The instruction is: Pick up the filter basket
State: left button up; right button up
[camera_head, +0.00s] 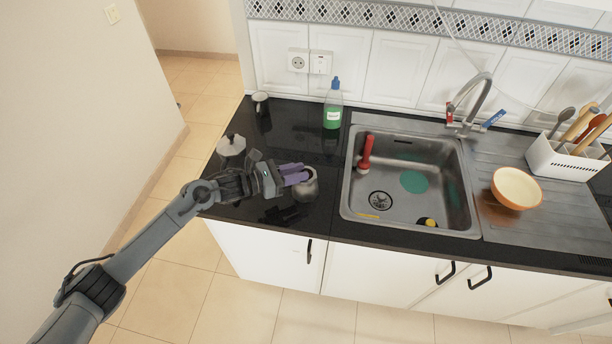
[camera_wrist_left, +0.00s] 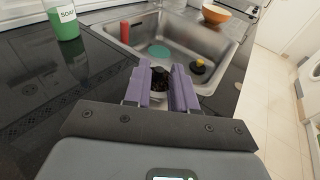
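A round metal pot base (camera_head: 306,187) stands on the black counter left of the sink; it also shows in the left wrist view (camera_wrist_left: 206,87). A dark, rough-looking fill (camera_wrist_left: 160,79) shows between my fingers there; I cannot tell whether it lies in the filter basket. My left gripper (camera_head: 296,175) is at the pot base, its purple fingers apart; the left wrist view shows the gap between them (camera_wrist_left: 161,72). I see no clear grip on anything. A small pale-topped cylinder (camera_head: 260,101) stands near the wall; I cannot tell what it is. My right gripper is not in view.
A silver pot top (camera_head: 231,147) stands behind my left wrist. A green soap bottle (camera_head: 333,106) stands by the wall. The steel sink (camera_head: 410,146) is to the right, with an orange bowl (camera_head: 517,188) and a white utensil holder (camera_head: 566,160) beyond it.

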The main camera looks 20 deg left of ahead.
pick_arm(q)
jog(key=shift+w+d, duration=0.15)
jog(key=shift+w, duration=0.05)
grip_shut()
jog(key=shift+r, duration=0.15)
dwell(0.5)
jog(key=shift+d+r, duration=0.1)
jog(key=shift+r, duration=1.85)
jog(key=d+r, duration=0.6)
jog(key=d, duration=0.5)
jog(key=shift+r, duration=0.25)
jog(key=shift+d+r, duration=0.1)
jog(key=shift+d, duration=0.15)
